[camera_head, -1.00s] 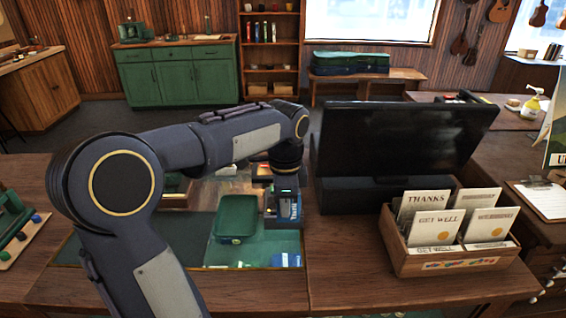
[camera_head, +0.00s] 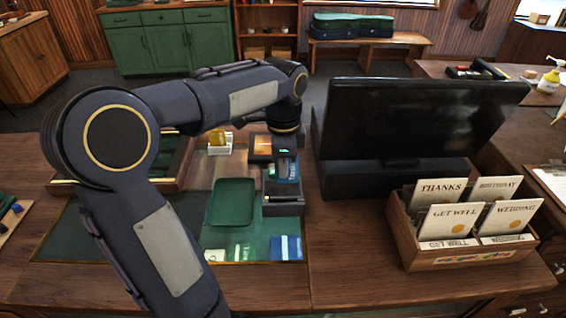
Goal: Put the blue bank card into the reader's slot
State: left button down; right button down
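My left gripper (camera_head: 285,154) points down over the card reader, a dark block (camera_head: 284,208) on the counter left of the monitor. A small blue card with pale lettering (camera_head: 287,171) shows at the fingertips, and the gripper looks shut on it. The card is upright just above the reader's body, and its lower edge looks clear of it. The slot itself cannot be made out. Another blue card with a pale stripe (camera_head: 286,248) lies flat on the green mat's front edge. My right gripper is out of view.
A green tray (camera_head: 231,203) lies left of the reader. A green card (camera_head: 241,252) lies on the mat. A large black monitor (camera_head: 415,120) and a wooden box of greeting cards (camera_head: 465,258) stand to the right. The front counter is clear.

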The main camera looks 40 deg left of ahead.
pick_arm(q)
jog(key=shift+f+b, duration=2.5)
jog(key=shift+f, duration=0.35)
jog(key=shift+f+b, duration=1)
jog(key=shift+f, duration=0.7)
jog(key=c, duration=1.6)
grip_release()
jog(key=shift+f, duration=0.1)
notch_tip(320, 180, up, 8)
jog(key=shift+r+p, duration=0.1)
jog(key=shift+p, duration=0.2)
